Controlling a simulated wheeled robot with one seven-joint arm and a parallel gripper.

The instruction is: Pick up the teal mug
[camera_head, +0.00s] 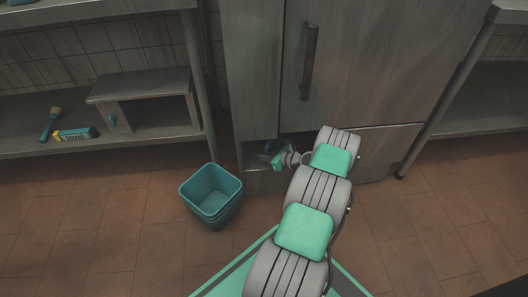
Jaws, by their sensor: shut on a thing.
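A dark teal thing, which looks like the teal mug (268,151), shows in the low open recess at the bottom of the grey steel cabinet. It is small, in shadow and partly covered by my gripper (277,161). My gripper reaches into this recess from the right and is shut on the mug. The fingertips and the exact grip on the mug are too small and dark to make out.
A teal bin (211,190) stands on the tiled floor, left of my arm. The steel cabinet (365,60) has a vertical handle (309,62). The left shelf holds a brush (49,125), a yellow-and-teal packet (75,134) and a grey box-like stand (140,86). Floor left of the bin is clear.

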